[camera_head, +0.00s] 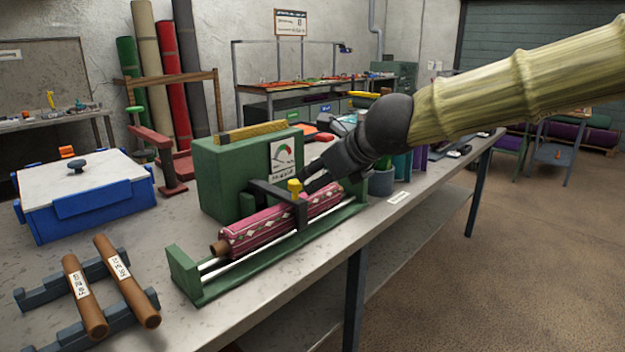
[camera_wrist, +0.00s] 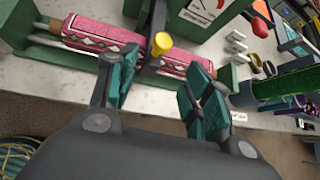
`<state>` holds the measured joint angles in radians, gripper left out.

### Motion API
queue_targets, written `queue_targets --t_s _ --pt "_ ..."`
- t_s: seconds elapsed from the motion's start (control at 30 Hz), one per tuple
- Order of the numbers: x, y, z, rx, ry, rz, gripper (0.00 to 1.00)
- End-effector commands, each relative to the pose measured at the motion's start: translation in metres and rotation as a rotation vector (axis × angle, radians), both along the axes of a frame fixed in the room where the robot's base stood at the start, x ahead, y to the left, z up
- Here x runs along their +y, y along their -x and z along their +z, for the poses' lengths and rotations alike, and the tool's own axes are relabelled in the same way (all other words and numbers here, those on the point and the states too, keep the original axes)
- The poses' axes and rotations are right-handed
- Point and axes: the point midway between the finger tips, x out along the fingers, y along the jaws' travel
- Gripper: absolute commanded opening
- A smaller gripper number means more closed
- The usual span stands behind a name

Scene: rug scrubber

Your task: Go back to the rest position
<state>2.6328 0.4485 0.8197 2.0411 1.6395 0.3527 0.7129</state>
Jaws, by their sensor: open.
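My gripper (camera_wrist: 160,92) is open, its two teal-padded fingers spread apart with nothing held between them. In the head view my gripper (camera_head: 312,178) is close to a yellow knob (camera_head: 294,186) on the dark bracket of the green scrubber machine (camera_head: 222,170). In the wrist view the yellow knob (camera_wrist: 162,43) shows beyond the fingertips, in the space between them. A rolled pink patterned rug (camera_head: 262,232) lies along the machine's green bed, under the bracket. The gripper hides part of the machine's front.
A blue box with a white lid (camera_head: 85,182) stands at the left of the bench (camera_head: 190,322). Two labelled brown rollers (camera_head: 126,280) lie on dark rests at the front left. The floor to the right (camera_head: 480,270) is clear.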

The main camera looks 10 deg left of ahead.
Motion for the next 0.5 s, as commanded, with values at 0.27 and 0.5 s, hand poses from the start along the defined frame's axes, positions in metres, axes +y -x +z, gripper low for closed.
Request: queue_targets --t_s 0.27,0.5 --pt "-0.0070 0.0082 0.0077 0.001 0.000 0.001 0.50" --pt "-0.0071 0.0083 0.0077 0.001 0.000 0.001 0.50"
